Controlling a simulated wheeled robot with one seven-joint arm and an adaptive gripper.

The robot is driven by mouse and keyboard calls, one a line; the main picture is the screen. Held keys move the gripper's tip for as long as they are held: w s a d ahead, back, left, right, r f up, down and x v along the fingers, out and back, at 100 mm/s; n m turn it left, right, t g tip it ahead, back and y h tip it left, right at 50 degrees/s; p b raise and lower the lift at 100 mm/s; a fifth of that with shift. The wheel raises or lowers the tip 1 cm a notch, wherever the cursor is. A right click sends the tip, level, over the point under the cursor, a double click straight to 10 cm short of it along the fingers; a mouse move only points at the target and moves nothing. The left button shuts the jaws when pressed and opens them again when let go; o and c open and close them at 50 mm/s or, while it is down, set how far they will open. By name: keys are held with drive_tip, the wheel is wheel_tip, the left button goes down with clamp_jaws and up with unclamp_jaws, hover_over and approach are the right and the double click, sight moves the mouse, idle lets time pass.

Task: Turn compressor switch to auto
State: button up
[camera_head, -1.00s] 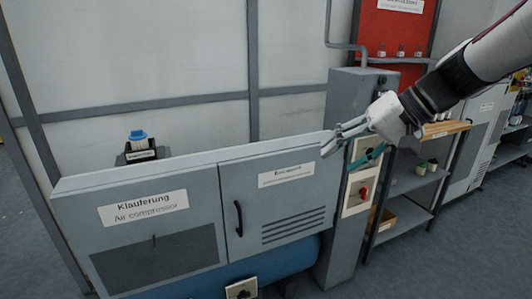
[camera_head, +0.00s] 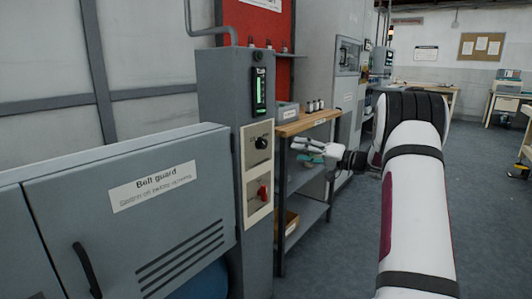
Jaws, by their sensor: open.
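The grey control column (camera_head: 222,95) stands at the right end of the compressor cabinet. Its front panel carries a black rotary knob (camera_head: 261,143) on a cream plate and, below it, a red switch (camera_head: 262,192) on another cream plate. The labels around both are too small to read, so I cannot tell which position either is in. My gripper (camera_head: 303,151) is open and empty, to the right of the panel and apart from it, in front of the shelf.
The grey cabinet (camera_head: 60,205) labelled "Belt guard" has a black handle (camera_head: 86,270). A shelf with a wooden top (camera_head: 305,122) stands right of the column, holding small items. A lit green display (camera_head: 259,90) sits above the knob. Open floor (camera_head: 490,215) lies to the right.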

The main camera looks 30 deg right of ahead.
sight(265, 144)
drive_tip(key=b+x, duration=0.2)
drive_tip(key=x, duration=1.1)
drive_tip(key=shift+w+a, duration=0.15)
drive_tip(key=shift+w, duration=0.15)
drive_tip(key=c, duration=1.2)
